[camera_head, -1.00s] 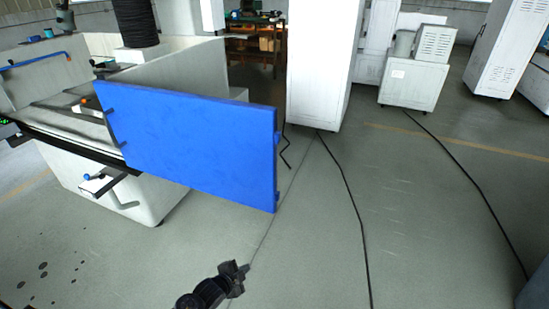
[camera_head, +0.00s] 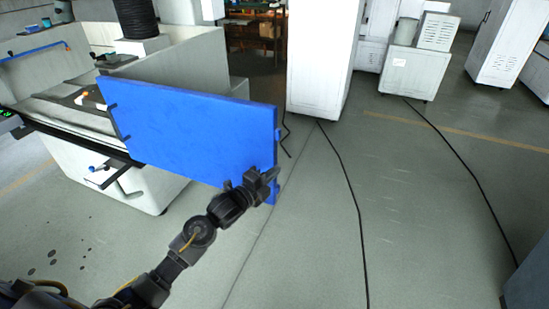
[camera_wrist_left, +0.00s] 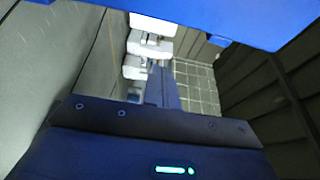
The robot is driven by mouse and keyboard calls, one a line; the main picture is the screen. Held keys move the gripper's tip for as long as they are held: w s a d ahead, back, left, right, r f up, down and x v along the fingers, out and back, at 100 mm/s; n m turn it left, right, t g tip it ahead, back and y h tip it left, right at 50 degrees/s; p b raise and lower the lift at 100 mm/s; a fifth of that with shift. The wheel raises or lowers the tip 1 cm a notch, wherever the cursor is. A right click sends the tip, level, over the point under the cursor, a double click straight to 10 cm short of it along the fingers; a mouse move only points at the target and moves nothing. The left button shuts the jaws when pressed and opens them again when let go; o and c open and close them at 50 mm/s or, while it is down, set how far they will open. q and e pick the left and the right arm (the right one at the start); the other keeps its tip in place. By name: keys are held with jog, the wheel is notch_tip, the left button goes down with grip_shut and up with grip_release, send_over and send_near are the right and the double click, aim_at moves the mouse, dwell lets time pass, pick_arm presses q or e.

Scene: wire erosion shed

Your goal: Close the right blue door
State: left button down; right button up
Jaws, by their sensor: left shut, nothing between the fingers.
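The blue door (camera_head: 195,128) stands open, swung out from the white machine at the left of the head view. Its free edge is at the right, with small blue tabs on it. My left gripper (camera_head: 268,177) is shut and empty at the lower right corner of the door, overlapping it in the picture. I cannot tell whether it touches. In the left wrist view the door (camera_wrist_left: 245,14) shows as a blue panel across the top, and my left gripper (camera_wrist_left: 161,80) points away below it. My right gripper is not in view.
The machine (camera_head: 120,183) has an open work basin behind the door and a handle at its front. A tall white cabinet (camera_head: 320,60) stands behind the door's free edge. Black cables (camera_head: 355,190) run over the floor. The floor right of the door is otherwise clear.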

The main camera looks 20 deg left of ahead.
aim_at(274, 160)
pick_arm(q)
jog(key=w+p, duration=0.1)
jog(key=w, duration=0.1)
jog(key=w+a+p, duration=0.1)
jog(key=w, duration=0.1)
jog(key=w+p, duration=0.1)
jog(key=shift+w+a, duration=0.25)
jog(key=shift+w, duration=0.15)
jog(key=shift+w, duration=0.1)
